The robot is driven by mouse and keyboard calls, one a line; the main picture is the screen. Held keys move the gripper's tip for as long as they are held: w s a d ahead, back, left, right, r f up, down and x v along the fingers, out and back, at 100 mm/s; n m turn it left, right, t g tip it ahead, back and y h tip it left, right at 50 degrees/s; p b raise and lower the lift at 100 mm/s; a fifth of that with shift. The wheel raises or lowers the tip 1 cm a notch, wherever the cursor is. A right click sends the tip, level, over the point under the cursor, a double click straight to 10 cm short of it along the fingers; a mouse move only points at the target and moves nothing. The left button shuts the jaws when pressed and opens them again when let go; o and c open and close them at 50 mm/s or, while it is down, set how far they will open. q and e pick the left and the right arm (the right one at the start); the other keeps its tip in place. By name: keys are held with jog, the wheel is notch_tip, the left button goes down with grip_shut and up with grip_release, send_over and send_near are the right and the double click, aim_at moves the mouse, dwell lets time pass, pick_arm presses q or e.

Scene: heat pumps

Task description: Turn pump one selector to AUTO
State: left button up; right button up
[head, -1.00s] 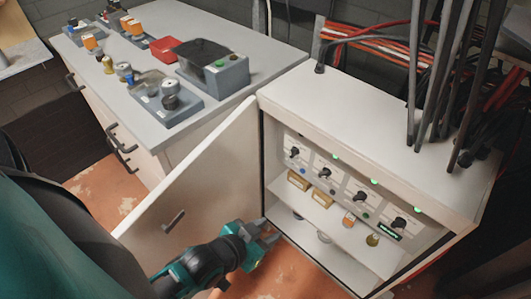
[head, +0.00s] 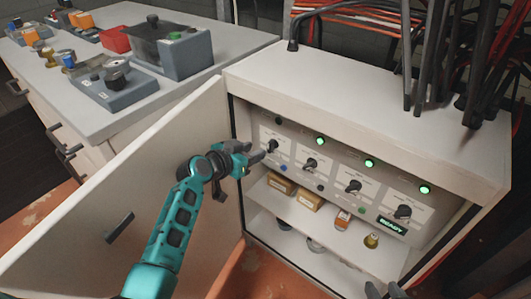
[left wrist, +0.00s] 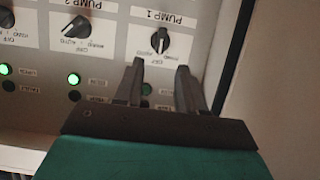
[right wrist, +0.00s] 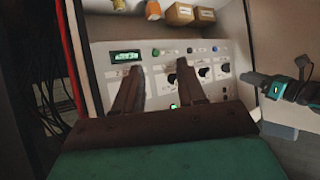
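The pump one selector (head: 271,146) is a black knob at the left end of the grey panel (head: 325,172) inside the open cabinet. In the left wrist view, upside down, the knob (left wrist: 160,40) under the "PUMP 1" label stands about vertical, while the pump 2 knob (left wrist: 77,26) is slanted. My left gripper (head: 262,156) is just in front of the pump one selector. In the left wrist view its fingers (left wrist: 160,70) are apart, with nothing between them, just short of the knob. My right gripper (right wrist: 160,75) is open and empty, low in front of the panel's right end.
The pump one lamp (head: 278,121) is dark; three other lamps (head: 319,141) glow green. A small display (head: 392,226) reads READY. The open cabinet door (head: 130,180) stands left of my left arm. Boxes (head: 280,184) sit on the shelf below the panel. Cables (head: 440,60) rise behind.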

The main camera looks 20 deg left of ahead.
aim_at(269, 145)
pick_arm(q)
jog(key=b+x, duration=0.2)
jog(key=x, duration=0.5)
jog(key=shift+c, duration=0.3)
grip_shut()
